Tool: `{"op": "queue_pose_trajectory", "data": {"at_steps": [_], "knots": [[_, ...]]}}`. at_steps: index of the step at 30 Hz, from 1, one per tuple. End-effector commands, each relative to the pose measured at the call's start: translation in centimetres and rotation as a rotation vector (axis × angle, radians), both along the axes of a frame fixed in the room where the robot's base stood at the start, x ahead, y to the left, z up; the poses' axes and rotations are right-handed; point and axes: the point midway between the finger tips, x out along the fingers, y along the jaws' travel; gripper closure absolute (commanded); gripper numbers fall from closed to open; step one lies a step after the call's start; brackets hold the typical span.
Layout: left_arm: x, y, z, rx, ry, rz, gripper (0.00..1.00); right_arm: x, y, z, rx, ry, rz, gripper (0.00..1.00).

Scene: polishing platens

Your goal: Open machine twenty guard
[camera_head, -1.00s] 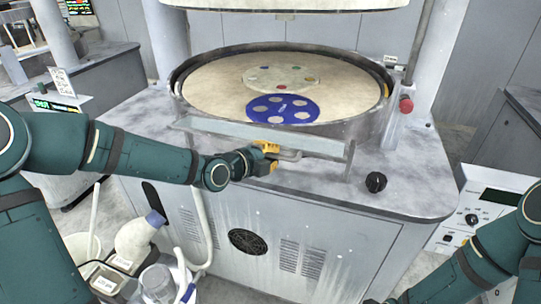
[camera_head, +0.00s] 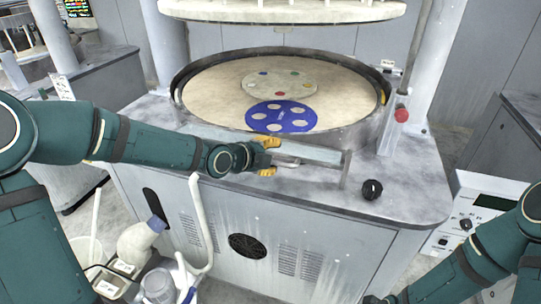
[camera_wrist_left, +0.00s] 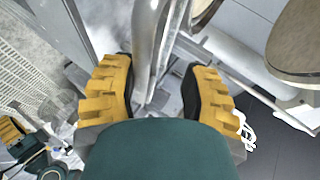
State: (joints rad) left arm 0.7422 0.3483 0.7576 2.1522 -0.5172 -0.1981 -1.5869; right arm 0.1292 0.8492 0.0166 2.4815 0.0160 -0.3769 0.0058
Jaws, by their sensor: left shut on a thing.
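The machine's guard is a clear flat panel (camera_head: 318,151) along the front of the round platen (camera_head: 215,92), in the head view. A metal bar handle (camera_head: 289,160) is on its front side. My left gripper (camera_head: 270,157) is at this handle, its yellow fingers one above and one below it.
A black knob (camera_head: 372,189) and a red button (camera_head: 401,115) are to the right. Bottles (camera_head: 140,240) stand low at the left. A pale upper plate (camera_head: 285,11) hangs above.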

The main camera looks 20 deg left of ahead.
Motion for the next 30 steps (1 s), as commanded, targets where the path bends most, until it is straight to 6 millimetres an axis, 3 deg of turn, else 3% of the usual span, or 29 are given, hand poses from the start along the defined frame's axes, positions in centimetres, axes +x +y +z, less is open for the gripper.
{"op": "queue_pose_trajectory", "data": {"at_steps": [11, 30], "knots": [[-0.4, 0.3, 0.4, -0.001, -0.003, 0.001, 0.57, 0.0, 0.0, 0.0, 0.000, 0.000, 0.001, 1.00], [-3.9, 2.3, 2.4, -0.004, -0.002, 0.004, 0.57, 0.0, 0.0, 0.0, 0.000, 0.000, 0.000, 1.00]]}}
